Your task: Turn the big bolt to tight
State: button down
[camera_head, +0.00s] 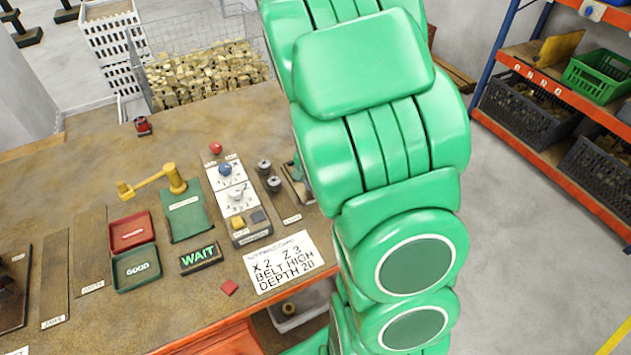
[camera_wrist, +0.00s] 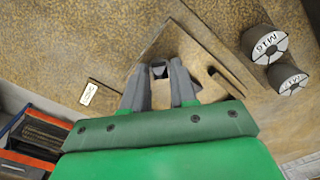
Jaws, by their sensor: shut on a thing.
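My gripper (camera_wrist: 160,82) shows in the wrist view, with its two grey fingers pointing down at the bench. They are closed around a small dark grey bolt-like piece (camera_wrist: 159,70). Only its top shows between the fingertips, so I cannot tell how far it is turned. No mark for tight can be made out. A tan plate (camera_wrist: 207,80) with a dark hole lies just right of the fingers, inside a raised-edged recess. In the head view my green arm hides the gripper and the bolt-like piece.
Two dark round weights (camera_wrist: 264,43) stand right of the gripper. In the head view the bench (camera_head: 100,150) carries a control panel (camera_head: 238,200), a WAIT sign (camera_head: 200,257), red and green trays (camera_head: 137,268), a yellow swing arm (camera_head: 155,182) and a written card (camera_head: 284,262). Shelves (camera_head: 545,90) stand right.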

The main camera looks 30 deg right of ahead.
dwell(0.3)
jog(key=c, duration=0.9)
grip_release()
jog(key=shift+r, duration=3.9)
